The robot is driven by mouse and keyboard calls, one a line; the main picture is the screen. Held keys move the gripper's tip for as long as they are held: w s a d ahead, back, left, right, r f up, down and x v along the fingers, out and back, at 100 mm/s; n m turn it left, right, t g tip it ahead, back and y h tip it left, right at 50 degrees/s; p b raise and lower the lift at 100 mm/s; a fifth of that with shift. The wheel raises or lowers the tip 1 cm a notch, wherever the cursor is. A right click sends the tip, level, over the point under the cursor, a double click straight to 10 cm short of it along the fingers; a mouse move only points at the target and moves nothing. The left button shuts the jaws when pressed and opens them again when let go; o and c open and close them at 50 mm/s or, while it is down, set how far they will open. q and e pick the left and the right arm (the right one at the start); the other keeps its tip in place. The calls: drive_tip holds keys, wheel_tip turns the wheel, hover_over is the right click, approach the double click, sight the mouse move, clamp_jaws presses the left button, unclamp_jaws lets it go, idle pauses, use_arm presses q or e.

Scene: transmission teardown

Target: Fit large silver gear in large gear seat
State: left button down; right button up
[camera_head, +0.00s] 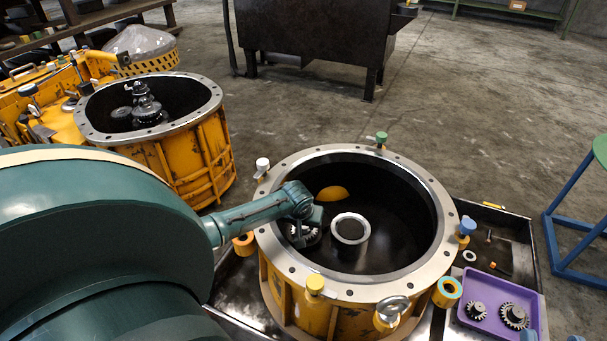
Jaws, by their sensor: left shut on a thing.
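My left gripper (302,220) reaches over the left rim of the near orange housing (424,205). It is shut on a toothed silver gear (303,237), which is partly hidden by the gripper. The gear is inside the housing opening, near the left wall; I cannot tell its height above the floor. A pale ring-topped hub (350,229) stands right of the gear, apart from it in the picture. I cannot tell which feature is the large gear seat. Blue-green pieces at the bottom right edge, perhaps my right gripper (550,337), are mostly cut off.
Coloured knobs and an eyebolt (391,308) stand around the housing rim. A purple tray (478,326) with two gears lies at the lower right. A second orange housing (190,150) stands behind left. A green-topped blue stand (566,232) is at right. Open floor lies behind.

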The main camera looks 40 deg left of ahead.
use_arm(q)
drive_tip(key=shift+w+f, duration=0.1)
drive_tip(key=shift+f, duration=0.3)
use_arm(e)
drive_tip(key=shift+f, duration=0.25)
use_arm(q)
drive_tip(key=c, duration=1.2)
unclamp_jaws()
drive_tip(key=shift+o, duration=1.3)
drive_tip(key=shift+f, duration=0.15)
drive_tip(key=shift+p+v, duration=0.45)
drive_tip(key=shift+v, duration=0.35)
drive_tip(key=shift+p+v, duration=0.9)
drive_tip(key=shift+v, duration=0.3)
drive_tip(key=p+v, duration=0.5)
drive_tip(key=v, duration=0.4)
use_arm(e)
drive_tip(key=shift+s+d+r+n+g+h, duration=0.2)
drive_tip(key=shift+d+r+n+g+h, duration=0.1)
drive_tip(key=shift+d+r+n+h, duration=0.4)
